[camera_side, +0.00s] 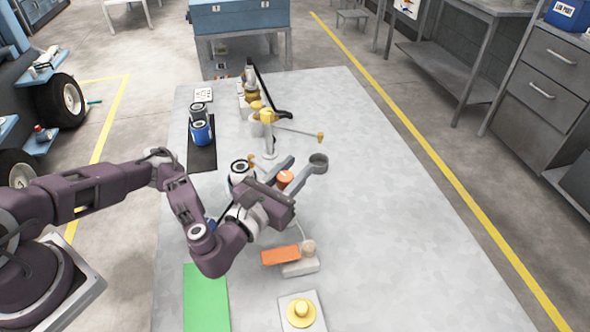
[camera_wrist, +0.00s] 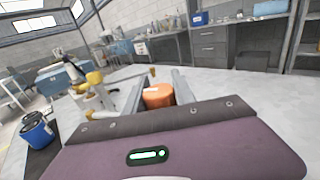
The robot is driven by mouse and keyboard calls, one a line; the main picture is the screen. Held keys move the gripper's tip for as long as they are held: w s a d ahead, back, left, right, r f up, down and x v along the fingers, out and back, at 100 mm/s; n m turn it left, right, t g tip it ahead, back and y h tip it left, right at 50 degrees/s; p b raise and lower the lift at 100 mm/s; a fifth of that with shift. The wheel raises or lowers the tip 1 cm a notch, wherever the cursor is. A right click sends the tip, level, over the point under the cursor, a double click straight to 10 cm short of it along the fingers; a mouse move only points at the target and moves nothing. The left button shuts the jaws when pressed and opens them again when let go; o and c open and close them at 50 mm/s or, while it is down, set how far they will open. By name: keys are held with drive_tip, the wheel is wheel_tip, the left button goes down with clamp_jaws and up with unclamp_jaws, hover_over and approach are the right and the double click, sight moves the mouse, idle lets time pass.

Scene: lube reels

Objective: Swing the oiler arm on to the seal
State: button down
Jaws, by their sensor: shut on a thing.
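My gripper (camera_side: 294,168) is shut on an orange cylinder (camera_side: 285,178), which also shows between the two grey fingers in the wrist view (camera_wrist: 158,95). A post with a yellow cap (camera_side: 266,116) stands beyond the gripper. A thin rod (camera_side: 296,132) reaches from it to the right and ends in a yellow knob (camera_side: 320,137). I take this rod to be the oiler arm; it is apart from my gripper. A grey round cup (camera_side: 318,160) is close to the fingers' far end. I cannot tell which part is the seal.
Blue (camera_side: 201,133) and dark (camera_side: 198,112) cans stand on a black mat at the left. A black-topped can (camera_side: 240,168) is beside my gripper. An orange lever (camera_side: 281,255), yellow button (camera_side: 300,312) and green mat (camera_side: 205,298) lie nearer. The table's right side is clear.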

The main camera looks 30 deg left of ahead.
drive_tip(key=shift+w+a, duration=0.1)
drive_tip(key=shift+a, duration=0.05)
drive_tip(key=c, duration=1)
unclamp_jaws()
drive_tip(key=shift+c, duration=0.2)
drive_tip(key=shift+r, duration=0.1)
